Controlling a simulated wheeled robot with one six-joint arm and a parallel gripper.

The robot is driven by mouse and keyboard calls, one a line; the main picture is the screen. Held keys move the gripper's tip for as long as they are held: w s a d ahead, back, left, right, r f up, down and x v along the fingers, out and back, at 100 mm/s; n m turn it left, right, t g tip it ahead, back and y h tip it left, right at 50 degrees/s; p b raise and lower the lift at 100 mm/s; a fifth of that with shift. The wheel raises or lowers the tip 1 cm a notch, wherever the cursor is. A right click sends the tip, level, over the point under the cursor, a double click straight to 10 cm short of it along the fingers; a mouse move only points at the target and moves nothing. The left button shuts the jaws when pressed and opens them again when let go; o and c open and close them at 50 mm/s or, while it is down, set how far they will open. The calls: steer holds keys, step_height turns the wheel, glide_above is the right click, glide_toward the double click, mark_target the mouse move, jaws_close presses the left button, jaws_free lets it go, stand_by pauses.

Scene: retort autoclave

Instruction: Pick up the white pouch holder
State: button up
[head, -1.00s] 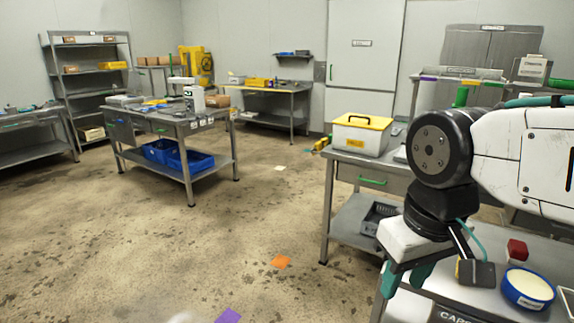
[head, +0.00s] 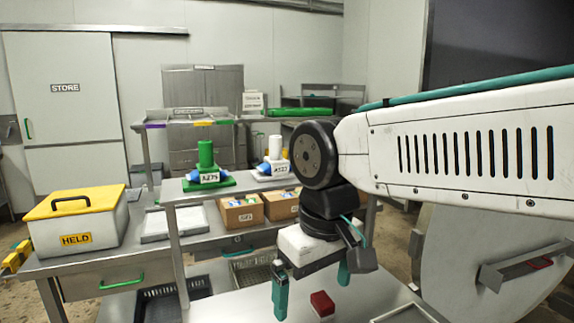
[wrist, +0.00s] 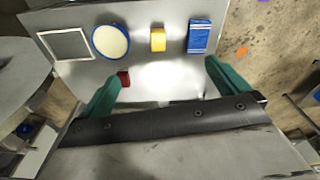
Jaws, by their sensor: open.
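A white upright holder (head: 275,148) with a white base, a blue part and a label reading like A327 stands on the raised shelf (head: 240,186) in the head view. It appears to be the white pouch holder. A similar green holder (head: 206,152) labelled A275 stands to its left. My gripper (head: 312,284) points down, open and empty, in front of and below the shelf, to the right of the white holder in the picture. In the wrist view my open gripper (wrist: 160,78) hangs over a metal table, and the white holder is not seen there.
A red block (head: 322,304) lies near my fingers. The wrist view shows a round blue-rimmed dish (wrist: 110,41), a yellow block (wrist: 158,40), a blue block (wrist: 199,36) and a white frame (wrist: 66,45). Cardboard boxes (head: 242,212) sit under the shelf. A yellow-lidded HELD box (head: 77,222) stands left.

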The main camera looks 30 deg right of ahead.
steer(key=w+d+r+m, duration=0.1)
steer(key=w+d+r, duration=0.2)
steer(key=w+r, duration=0.45)
steer(key=w+d+r, duration=0.2)
steer(key=w+r, duration=0.4)
steer(key=w, duration=0.3)
step_height(320, 180, up, 6)
steer(key=m+g, duration=0.1)
glide_above(275, 157)
steer(key=shift+w+d+f, duration=0.2)
steer(key=shift+w+d, duration=0.05)
steer(key=shift+w+d+f, duration=0.1)
steer(key=shift+w, duration=0.1)
steer(key=f, duration=0.7)
steer(key=shift+w+d+f, duration=0.15)
steer(key=shift+w+f, duration=0.05)
steer(key=shift+w, duration=0.05)
steer(key=c, duration=1)
steer(key=shift+r, duration=0.1)
step_height(275, 157, up, 10)
steer(key=shift+f, duration=0.1)
